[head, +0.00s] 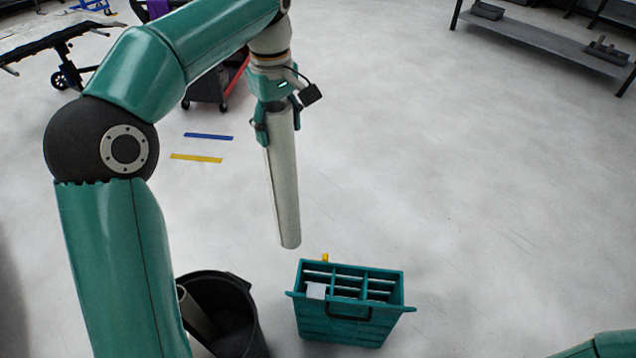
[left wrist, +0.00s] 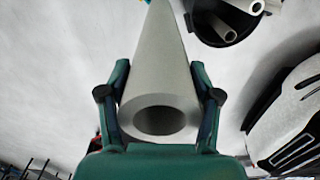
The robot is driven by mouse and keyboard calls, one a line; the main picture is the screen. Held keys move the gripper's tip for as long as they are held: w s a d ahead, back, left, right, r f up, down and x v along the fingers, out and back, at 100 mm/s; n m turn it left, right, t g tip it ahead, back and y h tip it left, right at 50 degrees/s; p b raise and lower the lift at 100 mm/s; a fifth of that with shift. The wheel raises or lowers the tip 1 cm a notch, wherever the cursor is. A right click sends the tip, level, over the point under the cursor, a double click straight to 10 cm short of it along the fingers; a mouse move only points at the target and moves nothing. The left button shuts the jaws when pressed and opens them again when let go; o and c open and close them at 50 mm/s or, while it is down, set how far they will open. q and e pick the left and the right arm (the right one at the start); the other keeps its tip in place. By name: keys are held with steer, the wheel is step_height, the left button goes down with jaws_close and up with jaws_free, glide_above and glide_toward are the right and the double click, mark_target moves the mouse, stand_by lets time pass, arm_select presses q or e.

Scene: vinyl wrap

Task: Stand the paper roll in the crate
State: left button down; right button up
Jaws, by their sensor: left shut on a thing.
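A long pale paper roll (head: 284,190) hangs nearly upright, slightly tilted, in my left gripper (head: 275,125). The gripper is shut on the roll near its upper end. In the left wrist view the roll (left wrist: 165,75) points away between the two fingers (left wrist: 160,100), its hollow end facing the camera. The teal crate (head: 350,330) stands on the floor below and right of the roll, with dividers and a dark handle on its front. The roll's lower end appears above and apart from the crate. My right gripper is out of view.
A black bin (head: 245,290) with a pale roll inside stands left of the crate; it also shows in the left wrist view (left wrist: 205,30). Blue (head: 209,136) and yellow strips (head: 197,158) lie on the floor. The floor right of the crate is clear.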

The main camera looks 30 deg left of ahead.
arm_select(q)
steer(key=shift+w+d, duration=0.15)
steer(key=shift+d, duration=0.1)
steer(key=shift+w+d+f, duration=0.15)
steer(key=shift+d+f, duration=0.05)
steer(key=shift+f, duration=0.1)
steer(key=w+d+f+m, duration=0.1)
steer(key=d+f, duration=0.2)
steer(key=f, duration=0.5)
steer(key=w+d+f+m, duration=0.1)
steer(key=d+f, duration=0.2)
steer(key=f, duration=0.5)
step_height(320, 180, down, 44)
steer(key=b, duration=3.3)
steer(key=shift+a+b, duration=0.2)
steer(key=shift+b, duration=0.1)
steer(key=shift+s+r, duration=0.1)
steer(key=shift+c, duration=0.7)
jaws_free()
